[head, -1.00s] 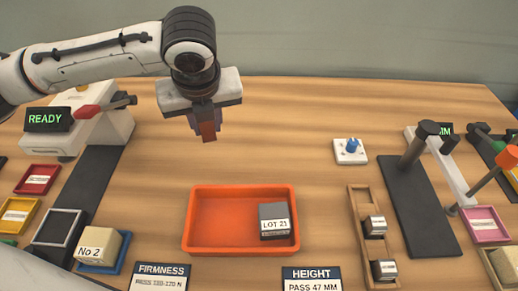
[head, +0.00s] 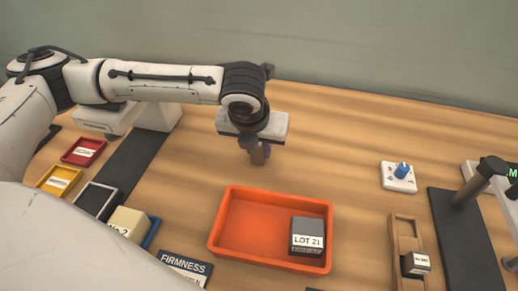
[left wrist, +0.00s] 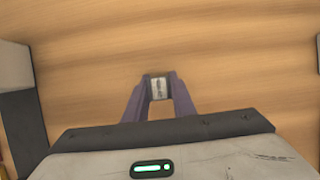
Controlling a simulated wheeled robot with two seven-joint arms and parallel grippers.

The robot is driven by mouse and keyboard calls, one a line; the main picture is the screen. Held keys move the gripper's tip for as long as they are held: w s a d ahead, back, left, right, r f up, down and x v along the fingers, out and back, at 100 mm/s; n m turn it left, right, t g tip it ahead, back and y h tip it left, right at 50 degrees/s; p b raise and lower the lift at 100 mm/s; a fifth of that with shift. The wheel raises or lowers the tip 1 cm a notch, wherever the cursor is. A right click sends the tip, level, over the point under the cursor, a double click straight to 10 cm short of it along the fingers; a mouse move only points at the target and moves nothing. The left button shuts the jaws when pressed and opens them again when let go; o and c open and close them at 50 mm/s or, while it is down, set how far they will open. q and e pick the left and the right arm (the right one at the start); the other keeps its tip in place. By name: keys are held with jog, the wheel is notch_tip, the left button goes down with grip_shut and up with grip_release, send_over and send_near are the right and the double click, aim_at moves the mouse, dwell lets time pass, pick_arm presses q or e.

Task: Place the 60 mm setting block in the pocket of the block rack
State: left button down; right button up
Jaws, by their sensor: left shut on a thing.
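My left gripper (head: 260,155) points down over the bare wood behind the orange tray. It is shut on a small block (left wrist: 158,88), which shows grey and pale between the purple fingers in the left wrist view. Its marking is too small to read. The wooden block rack (head: 394,235) stands at the right, partly cut off by the lower edge of the head view. One dark block with a white label (head: 416,264) sits in it; the part of the rack behind that block looks empty. My right gripper is not in view.
The orange tray (head: 228,225) holds a grey block marked LOT 21 (head: 307,237). A white plate with a blue knob (head: 399,175) stands behind the rack, and a dark gauge base (head: 465,245) to its right. Small coloured trays are at the left. Wood between gripper and knob is clear.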

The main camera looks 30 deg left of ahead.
pick_arm(q)
jog(key=shift+w+f, duration=0.1)
jog(key=shift+f, duration=0.15)
jog(key=c, duration=1.8)
grip_release()
jog(key=shift+f, duration=0.1)
jog(key=shift+c, duration=0.2)
jog(key=o, duration=0.4)
jog(key=shift+c, duration=0.2)
